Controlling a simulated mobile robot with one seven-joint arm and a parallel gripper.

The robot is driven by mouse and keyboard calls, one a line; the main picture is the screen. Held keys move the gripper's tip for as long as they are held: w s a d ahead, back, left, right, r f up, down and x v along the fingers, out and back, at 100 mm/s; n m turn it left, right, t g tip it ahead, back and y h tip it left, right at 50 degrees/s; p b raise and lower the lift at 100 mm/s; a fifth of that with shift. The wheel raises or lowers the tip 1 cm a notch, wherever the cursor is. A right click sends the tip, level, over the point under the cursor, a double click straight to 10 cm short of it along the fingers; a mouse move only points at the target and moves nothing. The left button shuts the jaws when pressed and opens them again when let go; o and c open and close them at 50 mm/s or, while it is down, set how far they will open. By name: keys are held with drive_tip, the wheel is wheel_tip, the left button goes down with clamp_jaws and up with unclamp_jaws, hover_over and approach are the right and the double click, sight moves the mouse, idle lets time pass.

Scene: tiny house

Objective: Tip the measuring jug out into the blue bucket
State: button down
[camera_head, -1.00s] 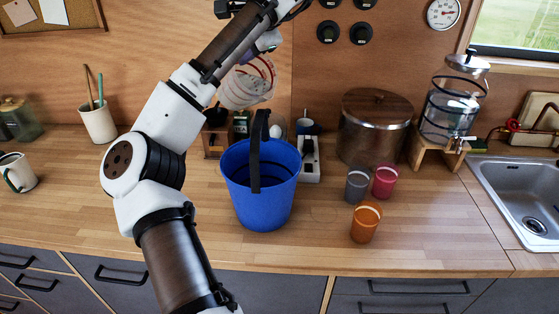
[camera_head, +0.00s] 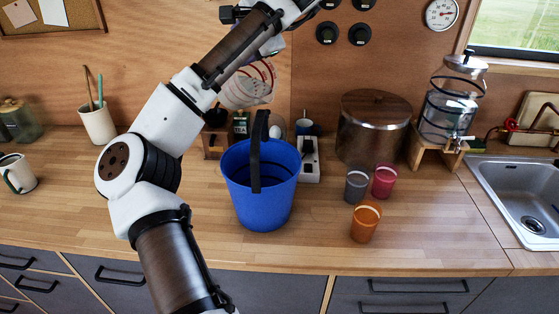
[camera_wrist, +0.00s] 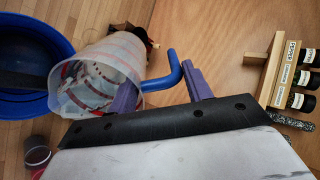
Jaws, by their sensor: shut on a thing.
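The measuring jug (camera_head: 247,90) is clear with red markings. In the head view it hangs above the counter, just above and behind the blue bucket (camera_head: 262,200), partly covered by my arm. In the wrist view the jug (camera_wrist: 88,75) is close, with its blue handle (camera_wrist: 168,76) between the purple fingers of my gripper (camera_wrist: 160,88). My gripper is shut on the jug. The blue bucket (camera_wrist: 30,45) shows at the left, beside and below the jug. The bucket stands upright with its black handle raised. Whether the jug holds anything is unclear.
Grey, pink and orange cups (camera_head: 365,222) stand right of the bucket. A power strip (camera_head: 309,160) and small items are behind it. A large pot (camera_head: 373,128), a dispenser (camera_head: 455,110) and a sink (camera_head: 520,195) are further right.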

drive_tip(key=shift+s+d+r, duration=0.1)
drive_tip(key=shift+s, duration=0.05)
idle(0.3)
drive_tip(key=shift+s+d+r+t+y+b, duration=0.55)
drive_tip(key=shift+t+y+b, duration=0.15)
drive_tip(key=shift+b, duration=1.05)
idle(0.7)
